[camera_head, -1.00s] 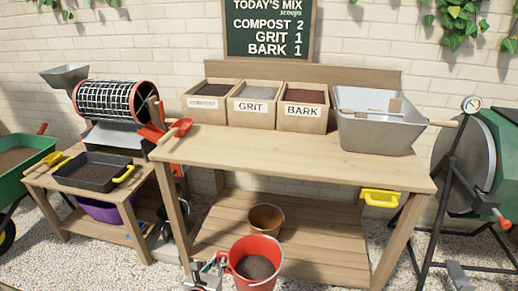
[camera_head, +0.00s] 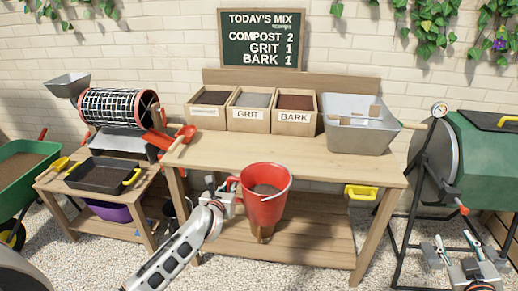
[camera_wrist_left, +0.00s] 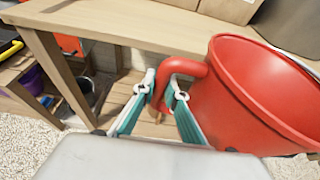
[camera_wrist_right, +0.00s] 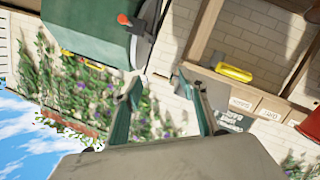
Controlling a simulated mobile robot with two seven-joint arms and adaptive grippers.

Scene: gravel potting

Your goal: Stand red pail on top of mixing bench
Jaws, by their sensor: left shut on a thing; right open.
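My left gripper (camera_head: 228,190) is shut on the pail's red side handle. In the left wrist view the fingers (camera_wrist_left: 165,92) close around that handle, with the pail (camera_wrist_left: 250,95) to the right. My right gripper (camera_head: 458,248) is open and empty at the lower right, apart from the bench; its spread fingers (camera_wrist_right: 165,95) also show in the right wrist view.
Compost, grit (camera_head: 249,110) and bark boxes and a grey metal tub (camera_head: 360,135) line the bench's back. The front middle of the top is clear. A green mixer (camera_head: 480,150) stands right.

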